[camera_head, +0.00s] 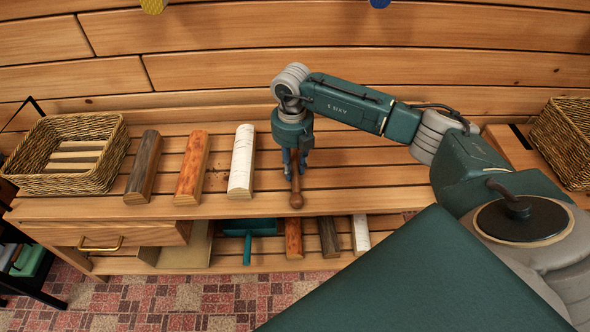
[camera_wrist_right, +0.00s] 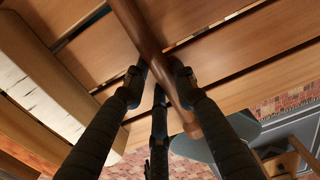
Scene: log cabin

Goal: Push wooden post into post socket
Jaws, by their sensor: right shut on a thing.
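My right gripper (camera_head: 295,168) points down over the slatted bench, near its front edge. It is shut on a brown wooden rod with a rounded knob (camera_head: 296,200) at its near end. No post socket can be made out. My left gripper is not in view.
Grey (camera_head: 144,168), orange (camera_head: 192,168) and white (camera_head: 242,162) half-logs lie left of my gripper. A wicker basket (camera_head: 112,165) stands at the left, another (camera_head: 565,140) at the right. A teal dustpan (camera_head: 248,229) and smaller logs lie on the lower shelf. Bench slats right of my gripper are clear.

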